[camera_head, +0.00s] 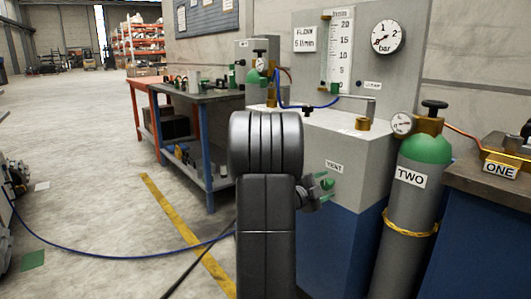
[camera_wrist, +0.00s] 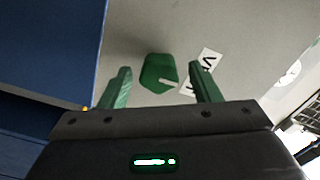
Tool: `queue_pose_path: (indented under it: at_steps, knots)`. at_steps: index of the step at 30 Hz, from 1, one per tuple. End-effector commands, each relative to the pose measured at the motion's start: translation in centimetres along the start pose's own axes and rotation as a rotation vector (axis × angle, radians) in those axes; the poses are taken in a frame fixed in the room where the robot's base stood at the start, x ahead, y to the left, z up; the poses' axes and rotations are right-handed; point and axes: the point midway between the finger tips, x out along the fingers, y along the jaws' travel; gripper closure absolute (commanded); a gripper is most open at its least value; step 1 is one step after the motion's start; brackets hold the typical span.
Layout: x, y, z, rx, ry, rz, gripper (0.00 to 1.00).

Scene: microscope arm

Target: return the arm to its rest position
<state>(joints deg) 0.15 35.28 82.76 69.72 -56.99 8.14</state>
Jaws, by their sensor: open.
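My gripper (camera_head: 321,187) is at the front face of the grey cabinet, just below the VENT label (camera_head: 334,166). In the wrist view its two green fingers (camera_wrist: 160,68) are spread apart with nothing held. A green knob (camera_wrist: 158,74) with a pale notch shows between the fingertips, on the grey panel beside the VENT label. The fingers appear clear of it; the exact distance is hard to tell. My dark arm rises in the middle of the head view and hides part of the cabinet.
A grey cylinder marked TWO (camera_head: 409,205) with a green top stands right of the cabinet. A bench with a ONE label (camera_head: 500,170) is at far right. A workbench (camera_head: 207,97) stands behind left.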

Motion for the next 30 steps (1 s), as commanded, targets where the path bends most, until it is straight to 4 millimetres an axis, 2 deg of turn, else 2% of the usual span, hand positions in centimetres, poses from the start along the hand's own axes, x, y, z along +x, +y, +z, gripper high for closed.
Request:
queue_pose_path:
  at_steps: [30]
  knots:
    - [-0.06,-0.27,0.08,-0.958,-0.001,0.001,0.43]
